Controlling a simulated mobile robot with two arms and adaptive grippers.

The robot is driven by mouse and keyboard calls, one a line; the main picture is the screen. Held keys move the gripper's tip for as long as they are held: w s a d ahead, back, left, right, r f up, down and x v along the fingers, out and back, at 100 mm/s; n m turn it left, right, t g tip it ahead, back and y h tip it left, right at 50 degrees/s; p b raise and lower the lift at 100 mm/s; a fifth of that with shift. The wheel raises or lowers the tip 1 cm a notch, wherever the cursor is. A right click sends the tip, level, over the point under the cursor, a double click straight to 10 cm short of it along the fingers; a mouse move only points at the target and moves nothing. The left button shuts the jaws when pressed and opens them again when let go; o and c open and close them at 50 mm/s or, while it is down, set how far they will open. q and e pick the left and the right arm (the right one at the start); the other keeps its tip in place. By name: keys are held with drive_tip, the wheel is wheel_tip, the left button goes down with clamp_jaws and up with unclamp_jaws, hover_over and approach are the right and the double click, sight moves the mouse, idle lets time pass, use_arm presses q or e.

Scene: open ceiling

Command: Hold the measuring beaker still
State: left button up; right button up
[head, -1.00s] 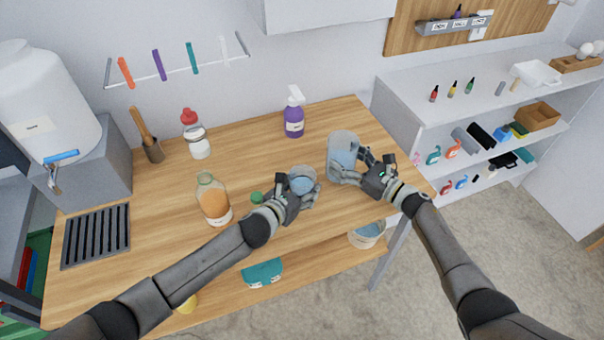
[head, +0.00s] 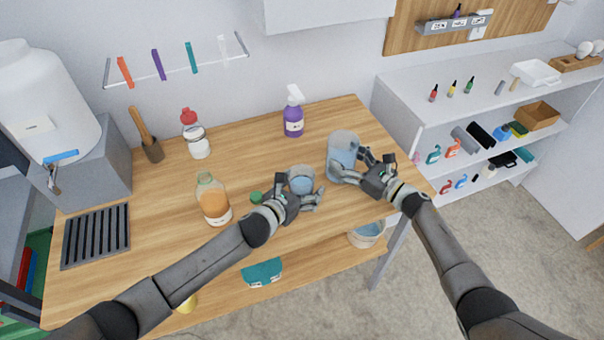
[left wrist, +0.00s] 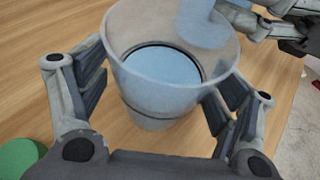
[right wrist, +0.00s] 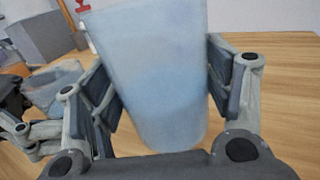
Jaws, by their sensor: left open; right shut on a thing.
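A small clear beaker with a dark ring line (head: 302,176), which looks like the measuring beaker, stands upright on the wooden table and holds pale blue liquid. It also shows in the left wrist view (left wrist: 150,110). My left gripper (head: 312,198) is open, its fingers on either side of this beaker; a gap shows at the left finger, and contact at the right is unclear. My right gripper (head: 354,168) is shut on a taller clear jug (head: 342,147) with bluish contents, right of the small beaker. The jug fills the right wrist view (right wrist: 155,75); its base contact is unclear.
An orange bottle (head: 213,201) and a green cap (head: 256,197) are left of the small beaker. A purple spray bottle (head: 293,118) stands behind. A red-capped jar (head: 197,140) is farther left. The table's front edge is close to both grippers.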

use_arm(q)
drive_tip(key=v, duration=1.2)
drive_tip(key=shift+s+d, duration=0.1)
use_arm(e)
drive_tip(key=shift+r, duration=0.1)
